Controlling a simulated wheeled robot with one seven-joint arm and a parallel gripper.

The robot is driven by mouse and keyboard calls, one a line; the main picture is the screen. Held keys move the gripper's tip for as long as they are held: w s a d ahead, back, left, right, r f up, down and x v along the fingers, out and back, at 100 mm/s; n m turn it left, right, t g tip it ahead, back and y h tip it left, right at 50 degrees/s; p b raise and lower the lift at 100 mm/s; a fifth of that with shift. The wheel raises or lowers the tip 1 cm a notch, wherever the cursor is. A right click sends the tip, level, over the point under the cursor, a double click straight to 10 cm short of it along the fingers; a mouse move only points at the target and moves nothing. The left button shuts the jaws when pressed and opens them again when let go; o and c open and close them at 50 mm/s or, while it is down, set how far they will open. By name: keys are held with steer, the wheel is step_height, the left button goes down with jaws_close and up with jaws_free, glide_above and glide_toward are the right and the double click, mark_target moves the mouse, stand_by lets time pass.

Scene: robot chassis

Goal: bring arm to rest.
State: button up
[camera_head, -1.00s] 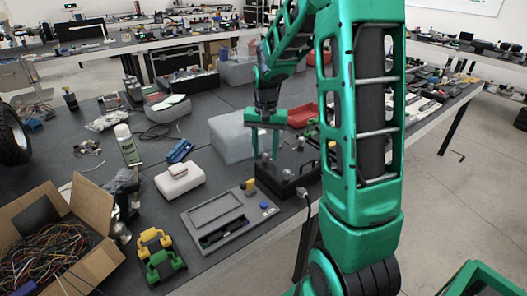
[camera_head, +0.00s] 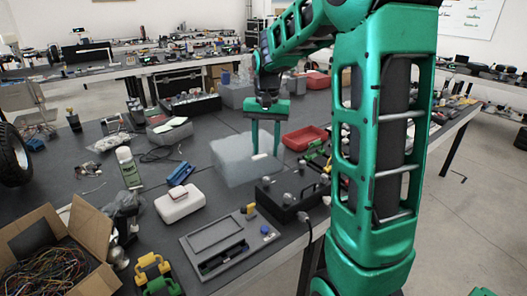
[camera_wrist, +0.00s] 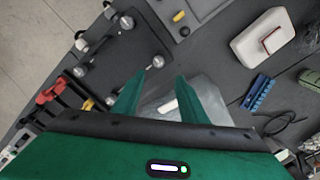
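My gripper (camera_head: 265,152) is green and points down above the workbench (camera_head: 110,207). Its two fingers stand apart with nothing between them. In the wrist view my gripper (camera_wrist: 160,78) also shows both fingers spread. Behind and below the fingers is a frosted translucent box (camera_head: 236,165) with a small white piece (camera_head: 259,156) on it. A black box with knobs (camera_head: 284,200) sits in front of the gripper on the bench. Whether the fingers touch anything cannot be told, but no contact shows.
A red tray (camera_head: 304,138) lies right of the gripper. A grey panel (camera_head: 215,238), a white case (camera_head: 181,203), a spray can (camera_head: 129,167) and a cardboard box of wires (camera_head: 85,235) stand on the bench. Open floor (camera_head: 480,190) lies to the right.

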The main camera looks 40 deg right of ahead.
stand_by(0.4)
steer(key=s+a+f+n, duration=0.1)
steer(key=s, duration=1.3)
steer(key=s+a+f+n, duration=0.1)
steer(key=s+f, duration=0.1)
steer(key=s, duration=1.3)
steer(key=shift+s+a+n, duration=0.15)
steer(key=shift+a+n, duration=0.15)
steer(key=shift+f, duration=0.1)
steer(key=shift+w+f, duration=0.25)
steer(key=shift+w, duration=0.4)
steer(key=shift+s+d, duration=0.1)
